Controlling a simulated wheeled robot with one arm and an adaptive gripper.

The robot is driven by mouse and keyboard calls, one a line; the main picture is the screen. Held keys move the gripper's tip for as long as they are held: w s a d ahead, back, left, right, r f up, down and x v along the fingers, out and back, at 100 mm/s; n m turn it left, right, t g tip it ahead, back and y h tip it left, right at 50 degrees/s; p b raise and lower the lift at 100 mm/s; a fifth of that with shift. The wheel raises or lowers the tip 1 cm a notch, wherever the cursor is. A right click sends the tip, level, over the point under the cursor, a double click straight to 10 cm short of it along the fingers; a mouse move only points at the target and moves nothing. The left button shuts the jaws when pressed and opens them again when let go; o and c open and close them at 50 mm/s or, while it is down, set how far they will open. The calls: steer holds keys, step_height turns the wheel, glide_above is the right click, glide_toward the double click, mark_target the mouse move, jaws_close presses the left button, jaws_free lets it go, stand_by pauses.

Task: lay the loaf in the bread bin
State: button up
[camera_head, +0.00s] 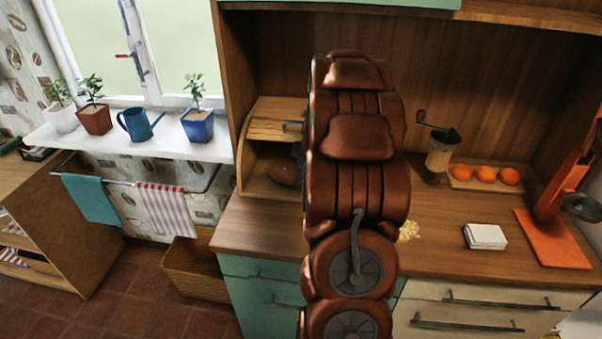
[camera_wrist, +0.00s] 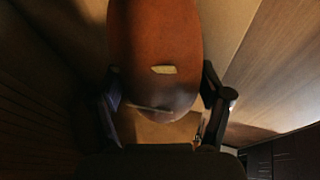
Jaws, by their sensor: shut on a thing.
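The bread bin (camera_head: 280,107) is a light wooden box on the counter, left of my arm, with its front open and the slatted lid raised. The brown loaf (camera_head: 284,173) shows inside the opening, low down. In the wrist view the loaf (camera_wrist: 156,45) lies lengthwise between my fingers, with a small pale mark on its top. My gripper (camera_wrist: 160,88) is shut on the loaf, one dark finger on each side. In the head view my arm hides most of the gripper and the loaf's right end. I cannot tell whether the loaf touches the bin floor.
The bin's pale inner surface (camera_wrist: 230,25) is close around the fingers. Right of my arm are a coffee grinder (camera_head: 441,152), a board with oranges (camera_head: 486,175), white napkins (camera_head: 485,237) and an orange stand (camera_head: 553,240). Potted plants and a blue watering can (camera_head: 139,124) stand on the sill.

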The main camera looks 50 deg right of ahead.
steer(key=shift+s+f, duration=0.1)
steer(key=shift+f, duration=0.55)
steer(key=shift+f, duration=0.15)
steer(key=o, duration=1.6)
steer(key=shift+r, duration=0.2)
